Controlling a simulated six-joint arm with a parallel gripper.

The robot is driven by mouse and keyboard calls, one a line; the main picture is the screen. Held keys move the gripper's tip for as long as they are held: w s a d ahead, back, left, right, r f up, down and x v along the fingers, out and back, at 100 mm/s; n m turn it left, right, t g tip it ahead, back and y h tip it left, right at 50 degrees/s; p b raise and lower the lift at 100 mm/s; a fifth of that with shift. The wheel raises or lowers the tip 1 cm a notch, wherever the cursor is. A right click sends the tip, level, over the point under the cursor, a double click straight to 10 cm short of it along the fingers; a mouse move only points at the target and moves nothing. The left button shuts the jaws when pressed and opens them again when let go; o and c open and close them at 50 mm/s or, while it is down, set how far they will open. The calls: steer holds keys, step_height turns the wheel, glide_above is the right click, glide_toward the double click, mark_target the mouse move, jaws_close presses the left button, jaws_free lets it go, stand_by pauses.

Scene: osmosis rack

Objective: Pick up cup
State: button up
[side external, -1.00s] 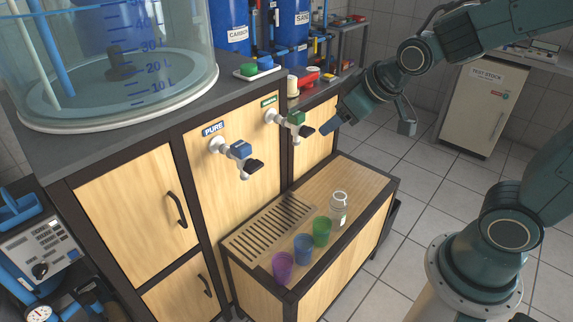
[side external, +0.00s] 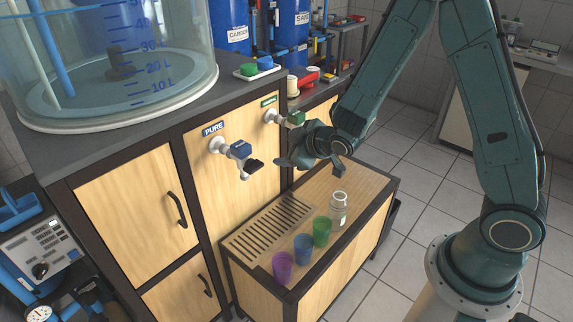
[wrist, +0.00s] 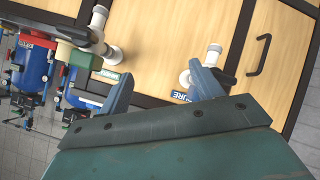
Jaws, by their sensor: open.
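Three cups stand upright in a row along the front edge of the low wooden bench in the side external view: a purple cup (side external: 282,268), a blue cup (side external: 302,249) and a green cup (side external: 321,232). The task does not say which cup. My gripper (side external: 313,167) hangs above the far part of the bench, in front of the cabinet, apart from all the cups. In the wrist view my gripper (wrist: 161,74) has its two fingers spread with nothing between them. No cup shows in the wrist view.
A clear bottle (side external: 339,208) stands beside the green cup. A slotted drain grate (side external: 268,228) lies behind the cups. The blue PURE tap (side external: 240,150) and green tap (side external: 294,118) stick out from the cabinet near my gripper. The bench's far end (side external: 365,185) is clear.

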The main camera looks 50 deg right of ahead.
steer(key=a+f+n+t+y, duration=0.2)
steer(key=a+f+n, duration=0.15)
steer(key=f, duration=0.65)
steer(key=n+y, duration=0.3)
steer(key=y, duration=0.1)
glide_above(291, 265)
steer(key=w+d, duration=0.1)
step_height(291, 265, down, 12)
steer(key=s+f+m, duration=0.1)
steer(key=f+m, duration=0.1)
steer(key=m, duration=0.1)
steer(key=s+f+m, duration=0.1)
steer(key=f+m, duration=0.2)
steer(key=s+f+m+h, duration=0.1)
steer(key=f+m, duration=0.1)
steer(key=m, duration=0.1)
steer(key=shift+s+a+f, duration=0.15)
steer(key=shift+s+a, duration=0.05)
steer(key=shift+w, duration=0.1)
steer(key=shift+w+a+f, duration=0.15)
steer(key=shift+w+f, duration=0.1)
steer(key=shift+w, duration=0.25)
steer(key=shift+w, duration=0.1)
